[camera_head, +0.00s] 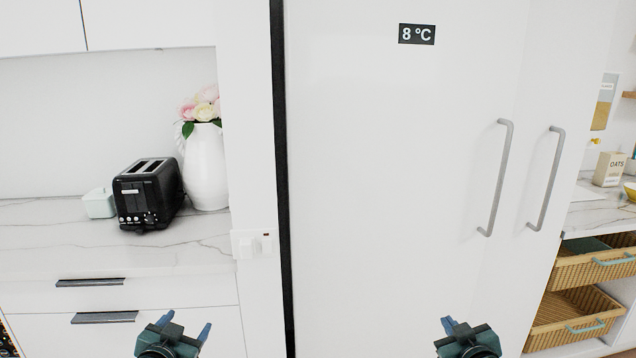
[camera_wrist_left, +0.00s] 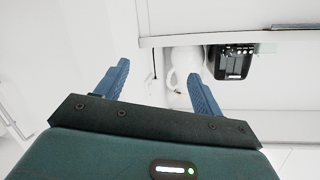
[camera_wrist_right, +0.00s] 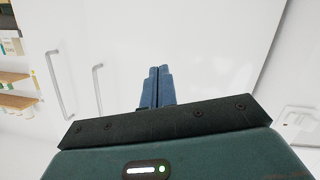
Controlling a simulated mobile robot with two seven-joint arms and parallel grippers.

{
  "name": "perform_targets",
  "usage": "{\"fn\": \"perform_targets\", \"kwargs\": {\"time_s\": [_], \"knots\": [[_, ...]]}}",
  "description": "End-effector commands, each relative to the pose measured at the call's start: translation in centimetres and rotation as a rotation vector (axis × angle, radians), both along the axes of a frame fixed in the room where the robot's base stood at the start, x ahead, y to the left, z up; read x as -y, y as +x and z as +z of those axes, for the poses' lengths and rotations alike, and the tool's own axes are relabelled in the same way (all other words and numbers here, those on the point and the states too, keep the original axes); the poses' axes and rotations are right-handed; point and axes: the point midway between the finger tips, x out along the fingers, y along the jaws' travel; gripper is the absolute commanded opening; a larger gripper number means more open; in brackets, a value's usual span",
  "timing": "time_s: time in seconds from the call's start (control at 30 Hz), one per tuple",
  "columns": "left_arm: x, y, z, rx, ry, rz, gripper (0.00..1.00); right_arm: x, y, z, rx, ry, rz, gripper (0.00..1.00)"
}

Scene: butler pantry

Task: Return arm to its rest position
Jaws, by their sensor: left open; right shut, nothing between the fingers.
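My left gripper (camera_head: 187,328) is at the bottom of the head view, in front of the white drawers. Its two blue fingers are spread apart with nothing between them, as the left wrist view (camera_wrist_left: 158,85) also shows. My right gripper (camera_head: 447,325) is at the bottom of the head view, in front of the white fridge (camera_head: 390,170). In the right wrist view (camera_wrist_right: 158,75) its blue fingers are pressed together and hold nothing. Both grippers are apart from the furniture.
A black toaster (camera_head: 148,195), a white vase (camera_head: 205,165) with flowers and a small pale box (camera_head: 99,203) stand on the marble counter (camera_head: 60,235). The fridge has two long handles (camera_head: 497,178). Wicker baskets (camera_head: 575,320) are at the right.

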Motion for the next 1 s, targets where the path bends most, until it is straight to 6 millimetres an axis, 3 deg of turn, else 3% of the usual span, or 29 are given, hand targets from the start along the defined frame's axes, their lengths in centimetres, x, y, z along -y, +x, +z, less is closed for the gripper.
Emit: {"fn": "perform_targets", "kwargs": {"time_s": [0.03,0.2,0.3,0.4,0.5,0.67,1.0], "knots": [[1.6,-2.6,-2.6,-0.043,-0.015,-0.023,0.68,-1.6,-2.6,-2.6,-0.043,0.016,0.024,0.00],[6.8,-12.5,-9.0,-0.174,-0.089,-0.093,0.68,-6.8,-12.5,-9.0,-0.174,0.089,0.093,0.00],[9.4,-18.6,-11.3,-0.251,-0.142,-0.119,0.68,-9.4,-18.6,-11.3,-0.250,0.142,0.119,0.00],[11.4,-23.8,-12.3,-0.314,-0.192,-0.135,0.68,-11.4,-23.8,-12.4,-0.313,0.191,0.135,0.00],[12.7,-27.4,-12.7,-0.359,-0.230,-0.139,0.68,-12.7,-27.5,-12.7,-0.358,0.230,0.140,0.00],[13.6,-30.2,-12.6,-0.392,-0.261,-0.141,0.68,-13.6,-30.2,-12.6,-0.392,0.261,0.142,0.00],[13.6,-30.4,-12.6,-0.396,-0.262,-0.141,0.68,-13.6,-30.4,-12.6,-0.394,0.262,0.142,0.00]]}}
